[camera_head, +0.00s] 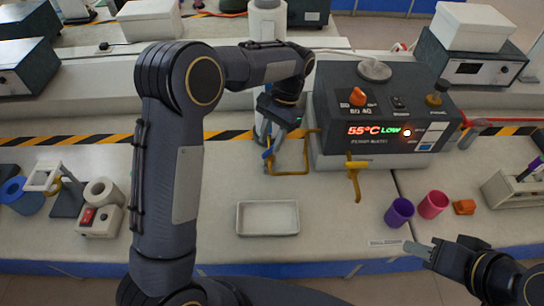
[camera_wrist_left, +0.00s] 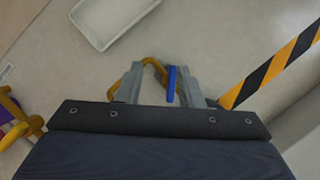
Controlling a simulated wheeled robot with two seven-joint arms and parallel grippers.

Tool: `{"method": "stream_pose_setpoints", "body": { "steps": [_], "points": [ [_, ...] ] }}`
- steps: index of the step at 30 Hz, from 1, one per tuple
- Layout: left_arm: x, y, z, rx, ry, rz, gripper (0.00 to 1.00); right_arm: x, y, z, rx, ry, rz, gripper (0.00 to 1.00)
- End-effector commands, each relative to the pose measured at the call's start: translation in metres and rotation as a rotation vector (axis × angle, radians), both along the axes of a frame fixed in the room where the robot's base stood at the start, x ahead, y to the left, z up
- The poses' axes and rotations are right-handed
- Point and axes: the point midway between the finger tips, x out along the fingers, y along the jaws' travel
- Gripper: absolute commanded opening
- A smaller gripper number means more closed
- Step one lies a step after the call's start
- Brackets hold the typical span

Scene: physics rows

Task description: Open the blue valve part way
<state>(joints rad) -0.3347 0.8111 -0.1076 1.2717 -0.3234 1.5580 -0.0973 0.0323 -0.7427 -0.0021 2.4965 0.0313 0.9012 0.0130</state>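The blue valve shows as a narrow blue lever (camera_head: 267,153) on a yellow pipe (camera_head: 291,173) at the front left of the dark heater unit. In the left wrist view the blue lever (camera_wrist_left: 171,84) stands between my left gripper's two grey fingers (camera_wrist_left: 160,88), nearer the right finger. The fingers are apart with gaps visible beside the lever, so the gripper is open around it. In the head view my left gripper (camera_head: 279,125) comes down over the valve and partly hides it. My right gripper (camera_head: 420,251) is at the lower right, away from the valve; its finger gap is unclear.
A second yellow pipe (camera_head: 355,178) stands to the right of the valve. The heater unit (camera_head: 380,118) is behind them. A white tray (camera_head: 268,233) lies in front. A purple cup (camera_head: 399,212), a pink cup (camera_head: 433,205) and an orange block (camera_head: 464,207) stand at right.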

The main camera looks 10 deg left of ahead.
Motion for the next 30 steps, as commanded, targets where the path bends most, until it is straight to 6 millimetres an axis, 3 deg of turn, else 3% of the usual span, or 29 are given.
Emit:
{"method": "stream_pose_setpoints", "body": {
  "steps": [3,9,15,21,30],
  "points": [
    [-0.019,-0.005,0.022,-0.002,-0.004,-0.002,0.34,0.000,0.000,-0.007,0.000,0.000,0.000,0.36],
    [-0.063,-0.017,0.039,-0.001,-0.001,-0.003,0.34,0.000,0.000,-0.019,0.000,0.000,0.000,0.36],
    [-0.091,-0.025,0.053,0.000,-0.002,-0.001,0.34,0.000,0.000,-0.024,0.000,0.000,0.000,0.36],
    [-0.102,-0.028,0.059,0.001,0.001,0.001,0.34,0.000,0.000,-0.025,0.000,0.000,0.000,0.36],
    [-0.103,-0.028,0.059,0.001,0.001,0.001,0.34,0.000,0.000,-0.025,0.000,0.000,0.000,0.36]
  ]
}}
